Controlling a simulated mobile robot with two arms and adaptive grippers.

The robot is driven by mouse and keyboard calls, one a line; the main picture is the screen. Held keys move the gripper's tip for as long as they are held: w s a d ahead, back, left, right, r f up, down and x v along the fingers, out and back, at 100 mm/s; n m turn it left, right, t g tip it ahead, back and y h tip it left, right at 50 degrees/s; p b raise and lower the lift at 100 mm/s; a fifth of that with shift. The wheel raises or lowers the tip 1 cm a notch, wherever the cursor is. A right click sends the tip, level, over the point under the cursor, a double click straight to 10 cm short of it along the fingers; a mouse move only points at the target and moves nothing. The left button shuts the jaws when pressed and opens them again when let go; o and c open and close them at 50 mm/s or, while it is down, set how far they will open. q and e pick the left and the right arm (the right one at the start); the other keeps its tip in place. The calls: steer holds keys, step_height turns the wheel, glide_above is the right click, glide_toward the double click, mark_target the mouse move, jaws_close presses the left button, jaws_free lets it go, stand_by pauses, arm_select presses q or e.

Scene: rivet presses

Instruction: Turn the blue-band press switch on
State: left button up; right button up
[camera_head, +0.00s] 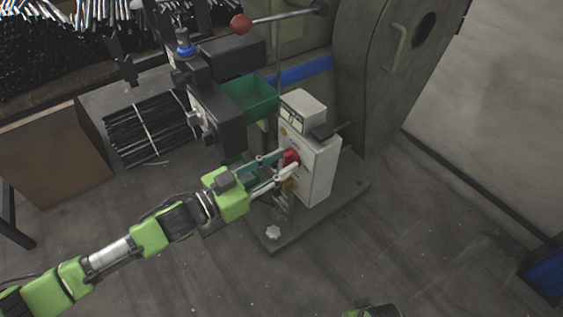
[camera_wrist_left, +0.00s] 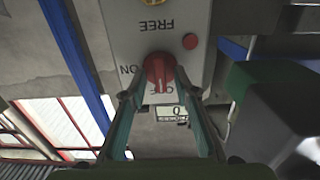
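The blue-band press (camera_head: 302,71) stands at the back, with a blue stripe across its body. A white control box (camera_head: 318,170) stands in front of it. The box's red rotary switch (camera_head: 291,157) also shows in the left wrist view (camera_wrist_left: 159,70), beside upside-down ON and OFF labels. The switch's pale mark points down toward OFF. My left gripper (camera_head: 288,160) is at the box's face, its fingers open on either side of the switch. I see gaps between the fingertips and the switch, though contact is hard to judge.
A small red button (camera_wrist_left: 190,41) sits near the switch. A green bin (camera_head: 250,97) and a bundle of black rods (camera_head: 150,128) lie left of the box. A brown crate (camera_head: 52,157) stands at left.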

arm_select(q)
steer(key=shift+w+d, duration=0.2)
arm_select(e)
steer(key=shift+r, duration=0.2)
arm_select(q)
jaws_close()
arm_select(e)
steer(key=shift+s+f, duration=0.15)
steer(key=shift+s, duration=0.15)
steer(key=shift+w, duration=0.1)
